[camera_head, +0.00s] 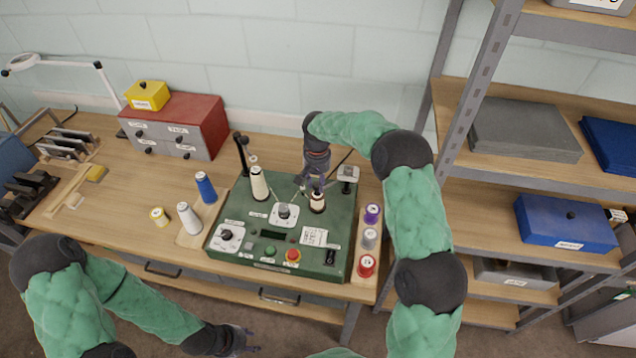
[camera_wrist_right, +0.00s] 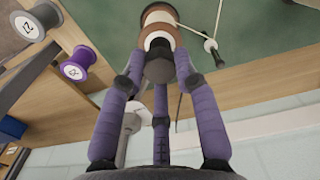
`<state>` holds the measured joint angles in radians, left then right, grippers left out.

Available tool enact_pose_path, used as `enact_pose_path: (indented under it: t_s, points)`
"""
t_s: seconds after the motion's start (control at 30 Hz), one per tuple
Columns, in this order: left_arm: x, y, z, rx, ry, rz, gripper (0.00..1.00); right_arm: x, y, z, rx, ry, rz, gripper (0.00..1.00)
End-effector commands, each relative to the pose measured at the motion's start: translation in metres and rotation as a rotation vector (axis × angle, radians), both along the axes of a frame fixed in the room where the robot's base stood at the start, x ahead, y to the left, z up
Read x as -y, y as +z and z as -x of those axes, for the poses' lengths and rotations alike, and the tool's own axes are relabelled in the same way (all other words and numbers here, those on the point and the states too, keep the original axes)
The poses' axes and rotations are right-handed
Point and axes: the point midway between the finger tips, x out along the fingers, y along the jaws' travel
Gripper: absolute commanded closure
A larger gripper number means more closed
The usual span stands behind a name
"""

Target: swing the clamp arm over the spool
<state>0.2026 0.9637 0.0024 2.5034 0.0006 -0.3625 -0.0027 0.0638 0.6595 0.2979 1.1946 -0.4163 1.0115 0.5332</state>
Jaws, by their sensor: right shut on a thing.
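The green machine (camera_head: 230,215) sits on the workbench. A cream cone spool (camera_head: 259,185) stands at its back left, with a black-topped upright lever (camera_head: 241,150) behind it. A brown and white spool (camera_head: 317,203) stands right of the cone, and also shows in the right wrist view (camera_wrist_right: 162,28). My right gripper (camera_head: 315,187) is over it, its fingers shut on a dark round knob (camera_wrist_right: 159,66) at the spool's end. I cannot tell for sure which part is the clamp arm. My left gripper (camera_head: 246,342) is low, in front of the bench; its fingers are too small to judge.
A grey-topped post (camera_head: 348,175) stands close right of my right gripper. Purple (camera_head: 373,214), grey and red spools line the machine's right side. Blue (camera_head: 206,187), white and yellow spools stand left. A red drawer box (camera_head: 195,125) is behind; shelves (camera_head: 560,170) rise at right.

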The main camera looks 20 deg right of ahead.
Motion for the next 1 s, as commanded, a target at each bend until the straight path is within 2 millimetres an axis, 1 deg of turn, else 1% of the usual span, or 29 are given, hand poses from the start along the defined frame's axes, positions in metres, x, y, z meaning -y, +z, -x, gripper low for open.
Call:
enact_pose_path:
  t_s: [0.17,0.2,0.27,0.3,0.57,0.67,0.77,0.87,1.0]
  points:
    - [0.000,0.000,0.000,0.000,0.000,0.000,0.60,0.000,0.001,-0.002,0.007,-0.001,-0.001,1.00]
    - [0.000,0.000,0.000,0.000,0.000,0.000,0.60,0.000,0.001,-0.002,0.008,-0.001,0.000,0.63]
    - [0.000,0.000,0.000,0.000,0.000,0.000,0.60,0.000,0.001,-0.002,0.008,-0.001,-0.001,0.46]
    - [0.000,0.000,0.000,0.000,0.000,0.000,0.60,0.000,0.001,-0.002,0.008,0.000,0.000,0.45]
    - [0.000,0.000,0.000,0.000,0.000,0.000,0.60,0.000,0.001,-0.001,0.005,0.001,0.000,0.45]
    - [0.000,0.000,0.000,0.000,0.000,0.000,0.60,0.000,0.004,-0.001,0.005,0.001,0.000,0.45]
    - [0.000,0.000,0.000,0.000,0.000,0.000,0.60,0.000,0.013,-0.002,0.009,0.001,0.000,0.45]
    - [0.000,0.000,0.000,0.000,0.000,0.000,0.60,0.000,0.029,-0.002,0.009,0.002,0.000,0.45]
    - [0.000,0.000,0.000,0.000,0.000,0.000,0.60,0.000,0.058,-0.003,0.010,0.000,0.000,0.45]
